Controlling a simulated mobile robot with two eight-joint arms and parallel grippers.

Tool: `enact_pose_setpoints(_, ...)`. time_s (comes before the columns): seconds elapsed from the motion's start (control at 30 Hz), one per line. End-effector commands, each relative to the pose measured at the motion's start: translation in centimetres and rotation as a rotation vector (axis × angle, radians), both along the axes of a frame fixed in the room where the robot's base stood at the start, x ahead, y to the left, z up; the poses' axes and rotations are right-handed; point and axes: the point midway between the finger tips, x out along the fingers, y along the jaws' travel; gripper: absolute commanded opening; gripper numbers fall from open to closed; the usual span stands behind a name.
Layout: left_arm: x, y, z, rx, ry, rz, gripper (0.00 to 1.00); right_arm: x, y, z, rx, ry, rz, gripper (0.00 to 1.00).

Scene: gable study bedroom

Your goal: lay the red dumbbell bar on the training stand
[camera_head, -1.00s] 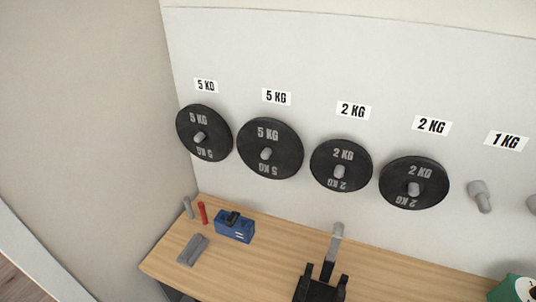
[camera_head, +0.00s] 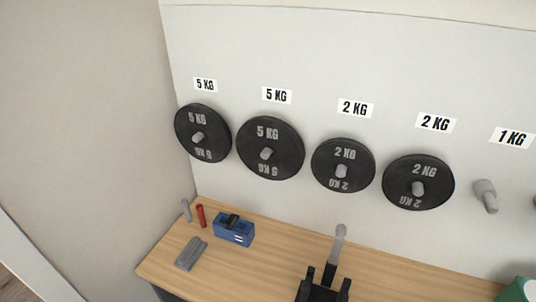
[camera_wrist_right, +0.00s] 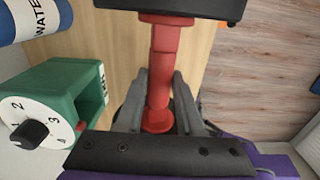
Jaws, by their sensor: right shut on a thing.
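The red dumbbell bar (camera_wrist_right: 163,72) shows in the right wrist view, with wider collars along it. My right gripper (camera_wrist_right: 160,100) is shut on it, one grey finger on each side. The bar's upper end meets a dark flat-edged thing (camera_wrist_right: 192,8), cut off by the frame; I cannot tell what it is. In the head view a black two-pronged holder (camera_head: 322,291) with a grey rod rising behind it stands at the bottom edge, perhaps the training stand. Most of it is cut off. My grippers are not in the head view.
A green box with a dial (camera_wrist_right: 60,105) and a blue water container (camera_wrist_right: 35,18) are left of the bar. On the wooden desk (camera_head: 270,255) are a blue box (camera_head: 233,230), a small red cylinder (camera_head: 201,216) and grey pieces (camera_head: 191,254). Black plates (camera_head: 270,148) hang on the wall.

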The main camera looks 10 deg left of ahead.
Motion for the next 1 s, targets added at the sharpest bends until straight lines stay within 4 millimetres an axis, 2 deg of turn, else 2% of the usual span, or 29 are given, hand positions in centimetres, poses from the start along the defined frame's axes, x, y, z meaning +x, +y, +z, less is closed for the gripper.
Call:
enact_pose_setpoints(0.7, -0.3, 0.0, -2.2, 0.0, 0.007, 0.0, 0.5, 0.0, 0.0, -3.5, 0.0, 0.0, 0.0, 0.0)
enact_pose_setpoints(1.0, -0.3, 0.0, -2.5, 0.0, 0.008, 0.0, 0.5, 0.0, 0.0, -4.1, 0.0, 0.0, 0.0, 0.0)
